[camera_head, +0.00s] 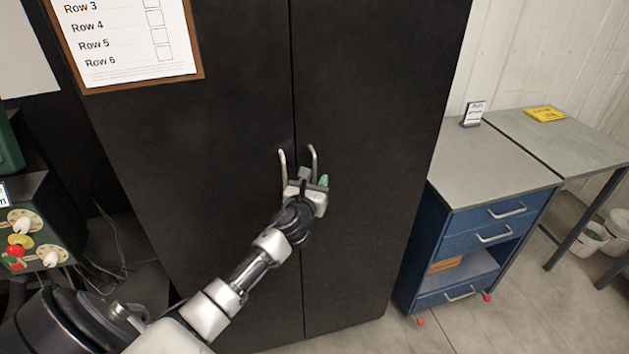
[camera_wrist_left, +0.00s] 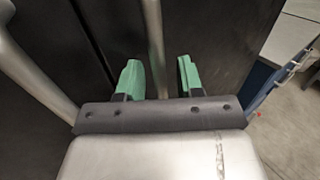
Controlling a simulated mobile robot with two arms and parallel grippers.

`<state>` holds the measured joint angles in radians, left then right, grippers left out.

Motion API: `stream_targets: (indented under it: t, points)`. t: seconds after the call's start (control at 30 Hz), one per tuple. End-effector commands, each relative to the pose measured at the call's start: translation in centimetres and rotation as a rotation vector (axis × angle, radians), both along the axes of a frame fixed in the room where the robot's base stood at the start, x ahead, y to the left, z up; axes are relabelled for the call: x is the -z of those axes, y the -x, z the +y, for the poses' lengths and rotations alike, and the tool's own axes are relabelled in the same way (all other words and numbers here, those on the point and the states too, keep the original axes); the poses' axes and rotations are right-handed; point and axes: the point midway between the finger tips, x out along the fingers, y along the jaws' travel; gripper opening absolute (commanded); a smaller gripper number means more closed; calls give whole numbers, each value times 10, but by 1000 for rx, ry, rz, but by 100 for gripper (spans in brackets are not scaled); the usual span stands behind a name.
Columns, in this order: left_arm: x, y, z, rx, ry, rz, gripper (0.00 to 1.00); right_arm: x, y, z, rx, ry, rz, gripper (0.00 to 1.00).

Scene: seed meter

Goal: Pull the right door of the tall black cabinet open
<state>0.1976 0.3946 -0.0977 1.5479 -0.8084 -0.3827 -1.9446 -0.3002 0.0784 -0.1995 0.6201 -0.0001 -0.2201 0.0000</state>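The tall black cabinet has a left door (camera_head: 210,150) and a right door (camera_head: 375,130), which meet at a thin seam and look shut. Two upright silver bar handles flank the seam: the left handle (camera_head: 283,165) and the right handle (camera_head: 314,158). My left gripper (camera_head: 314,180) is at the lower part of the right handle. In the left wrist view, its green fingertips (camera_wrist_left: 158,78) are apart, with the right handle (camera_wrist_left: 154,40) between them and a gap visible on each side. The left handle (camera_wrist_left: 35,75) is outside the fingers. My right gripper is not in view.
A blue drawer cart (camera_head: 480,225) with a grey top stands right of the cabinet. A grey table (camera_head: 570,140) and white buckets (camera_head: 592,237) are farther right. A panel with knobs (camera_head: 35,235) is at the left. Floor (camera_head: 400,335) shows before the cart.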

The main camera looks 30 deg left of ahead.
Motion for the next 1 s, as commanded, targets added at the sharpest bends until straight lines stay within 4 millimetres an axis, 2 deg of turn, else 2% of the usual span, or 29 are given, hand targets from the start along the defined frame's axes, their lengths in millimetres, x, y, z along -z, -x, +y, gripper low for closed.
stream_targets:
  t: [0.2,0.43,0.77,0.87,1.0]
  points:
    - [0,0,0,0,0,0,35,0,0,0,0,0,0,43]
    - [0,0,0,0,0,0,0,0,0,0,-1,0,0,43]
    - [0,0,-2,-2,1,0,0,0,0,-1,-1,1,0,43]
    - [1,1,-9,-11,2,-1,0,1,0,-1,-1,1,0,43]
    - [2,2,-31,-43,5,0,0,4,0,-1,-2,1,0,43]
